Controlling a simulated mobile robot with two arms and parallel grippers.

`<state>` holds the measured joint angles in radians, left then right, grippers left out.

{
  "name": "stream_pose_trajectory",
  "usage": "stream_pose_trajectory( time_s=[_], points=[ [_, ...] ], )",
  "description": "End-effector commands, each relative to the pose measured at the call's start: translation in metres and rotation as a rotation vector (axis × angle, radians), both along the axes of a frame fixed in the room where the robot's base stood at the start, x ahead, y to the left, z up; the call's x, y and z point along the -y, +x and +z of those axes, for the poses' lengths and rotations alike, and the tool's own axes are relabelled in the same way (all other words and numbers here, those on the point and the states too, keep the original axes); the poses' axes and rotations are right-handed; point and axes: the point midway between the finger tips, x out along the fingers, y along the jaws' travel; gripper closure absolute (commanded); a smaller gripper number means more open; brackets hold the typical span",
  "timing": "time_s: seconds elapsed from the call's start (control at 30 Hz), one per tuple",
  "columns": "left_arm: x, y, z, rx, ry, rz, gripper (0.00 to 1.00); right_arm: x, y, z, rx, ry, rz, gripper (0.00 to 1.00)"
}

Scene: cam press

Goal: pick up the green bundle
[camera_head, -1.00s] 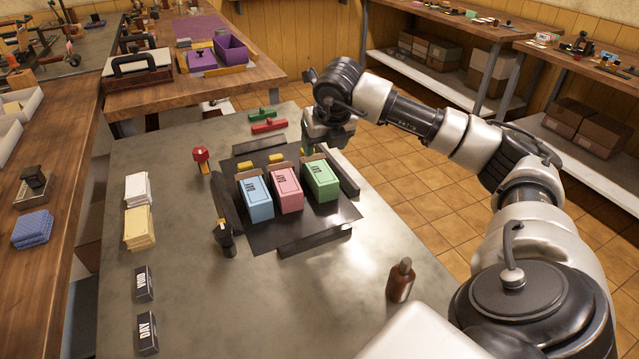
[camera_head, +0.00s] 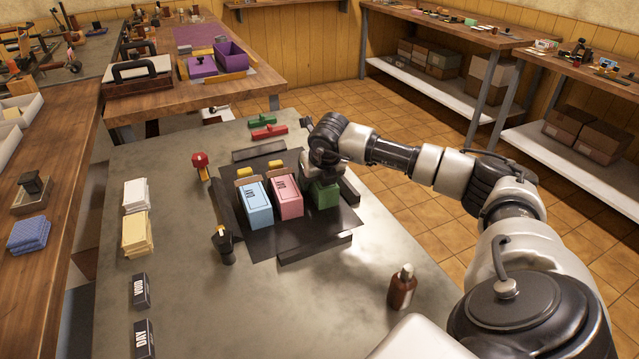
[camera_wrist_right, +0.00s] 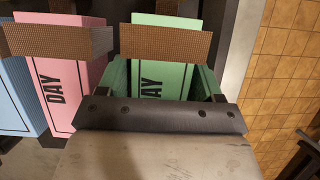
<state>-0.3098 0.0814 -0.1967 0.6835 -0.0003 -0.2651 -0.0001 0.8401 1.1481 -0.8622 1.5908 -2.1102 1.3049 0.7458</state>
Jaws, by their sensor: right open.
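The green bundle (camera_head: 324,197) stands at the right end of a row on the black mat (camera_head: 290,238), mostly covered by my gripper in the head view. In the wrist view the green bundle (camera_wrist_right: 163,82), printed "DAY", has a brown band across it. My right gripper (camera_head: 322,178) is open above it, pointing down. My left gripper is not in view.
The pink bundle (camera_head: 287,196) stands close left of the green one, and the blue bundle (camera_head: 256,205) beyond it. Dark rails edge the mat, one (camera_head: 315,249) in front. A brown bottle (camera_head: 402,288) stands at front right. The table's front middle is clear.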

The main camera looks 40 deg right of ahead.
Motion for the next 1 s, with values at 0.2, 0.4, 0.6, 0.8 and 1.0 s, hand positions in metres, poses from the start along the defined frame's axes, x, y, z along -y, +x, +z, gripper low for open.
stream_pose_trajectory(
  time_s=[0.2,0.4,0.6,0.8,1.0],
  points=[
    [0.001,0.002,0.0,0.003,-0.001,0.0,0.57,0.0,0.0,-0.001,0.0,0.0,0.0,0.34],
    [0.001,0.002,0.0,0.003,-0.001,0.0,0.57,0.0,0.0,0.0,0.001,0.0,-0.001,0.63],
    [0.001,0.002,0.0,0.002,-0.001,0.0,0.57,0.0,0.001,0.0,0.002,0.0,-0.001,0.78],
    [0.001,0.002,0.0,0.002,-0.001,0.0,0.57,0.001,0.001,0.003,0.003,0.0,-0.001,0.78],
    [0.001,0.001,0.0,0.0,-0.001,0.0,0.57,0.001,0.001,0.02,0.005,0.0,-0.001,0.78]
  ],
)
